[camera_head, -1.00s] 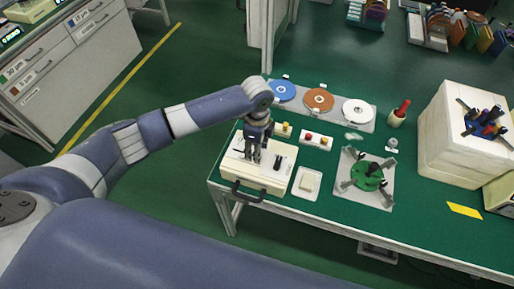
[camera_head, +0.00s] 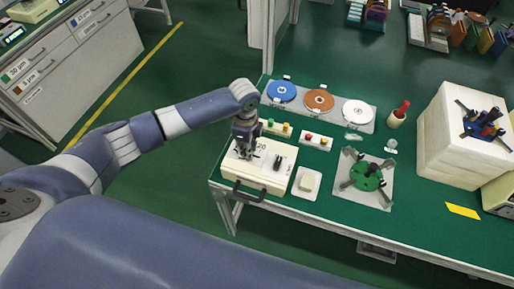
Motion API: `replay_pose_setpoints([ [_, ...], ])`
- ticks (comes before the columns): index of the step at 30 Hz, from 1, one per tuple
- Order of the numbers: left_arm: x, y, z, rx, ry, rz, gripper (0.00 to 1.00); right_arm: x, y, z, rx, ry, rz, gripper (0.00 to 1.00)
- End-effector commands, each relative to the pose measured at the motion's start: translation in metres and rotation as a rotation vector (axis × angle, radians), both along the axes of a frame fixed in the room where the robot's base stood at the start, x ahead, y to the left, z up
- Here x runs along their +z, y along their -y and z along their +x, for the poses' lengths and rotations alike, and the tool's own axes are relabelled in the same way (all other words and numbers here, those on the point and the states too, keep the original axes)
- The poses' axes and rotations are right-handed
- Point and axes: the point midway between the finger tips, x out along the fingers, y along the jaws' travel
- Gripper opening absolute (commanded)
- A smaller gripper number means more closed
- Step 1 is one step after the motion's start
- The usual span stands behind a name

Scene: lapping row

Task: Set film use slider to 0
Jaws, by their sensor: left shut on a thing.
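A cream control box (camera_head: 265,181) with a dark front handle stands at the left front corner of the green bench. My left gripper (camera_head: 246,153) points down onto the left part of its top. It is shut on a slider knob, which the fingers hide. A marking that looks like "20" shows just right of the fingers. Dark controls (camera_head: 278,163) sit on the right part of the box top. The labels are too small to read, so I cannot tell the slider's exact setting. My right gripper is not in view.
Close behind the box are small blocks with coloured buttons (camera_head: 318,140) and a tray with blue, brown and white discs (camera_head: 319,101). A small white dish (camera_head: 306,183) and a green fixture (camera_head: 367,177) stand to the right. The bench front is clear.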

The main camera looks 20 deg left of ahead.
Motion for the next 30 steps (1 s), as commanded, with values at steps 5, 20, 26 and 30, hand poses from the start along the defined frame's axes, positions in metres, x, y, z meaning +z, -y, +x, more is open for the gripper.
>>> replay_pose_setpoints([
  [5, 0.002, -0.036, 0.001, 0.005, -0.001, 0.003, 0.0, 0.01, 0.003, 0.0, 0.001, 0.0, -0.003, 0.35],
  [20, 0.001, -0.045, 0.002, 0.003, 0.001, 0.006, 0.42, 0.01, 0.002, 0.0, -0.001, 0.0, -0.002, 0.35],
  [26, 0.001, -0.043, 0.002, 0.002, 0.001, 0.003, 0.42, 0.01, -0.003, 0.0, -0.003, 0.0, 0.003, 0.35],
  [30, 0.003, -0.043, 0.002, 0.001, 0.001, 0.002, 0.42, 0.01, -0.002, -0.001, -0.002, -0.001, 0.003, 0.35],
])
